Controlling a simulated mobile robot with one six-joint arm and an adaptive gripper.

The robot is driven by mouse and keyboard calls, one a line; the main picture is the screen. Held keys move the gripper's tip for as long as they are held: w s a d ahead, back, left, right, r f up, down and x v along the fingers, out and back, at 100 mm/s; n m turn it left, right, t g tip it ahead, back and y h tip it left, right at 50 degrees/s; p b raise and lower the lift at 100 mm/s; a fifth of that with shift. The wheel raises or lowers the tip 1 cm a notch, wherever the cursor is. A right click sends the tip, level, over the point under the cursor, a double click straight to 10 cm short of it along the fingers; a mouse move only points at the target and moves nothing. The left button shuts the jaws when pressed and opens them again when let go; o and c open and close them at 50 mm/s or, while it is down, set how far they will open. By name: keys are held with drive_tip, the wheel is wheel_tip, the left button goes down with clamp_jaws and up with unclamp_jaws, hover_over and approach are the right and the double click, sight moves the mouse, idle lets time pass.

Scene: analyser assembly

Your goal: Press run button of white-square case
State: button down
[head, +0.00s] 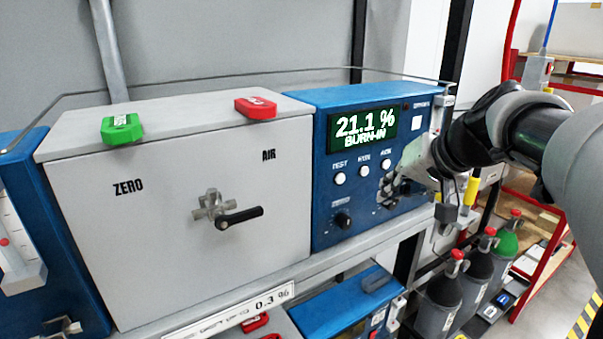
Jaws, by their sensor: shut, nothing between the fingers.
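The blue case with a white square (416,123) at the upper right of its front stands right of centre on the shelf. Its green display (361,130) reads 21.1 % BURN-IN. Below the display is a row of white buttons: TEST (340,179), RUN (364,171) and ACK (386,163). My gripper (386,189) is shut and empty, in front of the panel's lower right, a little right of and below the RUN button. Whether its tips touch the panel I cannot tell. It hides part of the panel's right side.
A black knob (342,220) sits below the TEST button. A grey cabinet (150,220) with a black-handled valve (240,217) and green and red tags on top adjoins at left. Gas cylinders (440,300) stand at lower right. Another blue case (345,305) is below the shelf.

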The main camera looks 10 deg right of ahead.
drive_tip(key=shift+s+d+b, duration=0.3)
drive_tip(key=shift+s, duration=0.6)
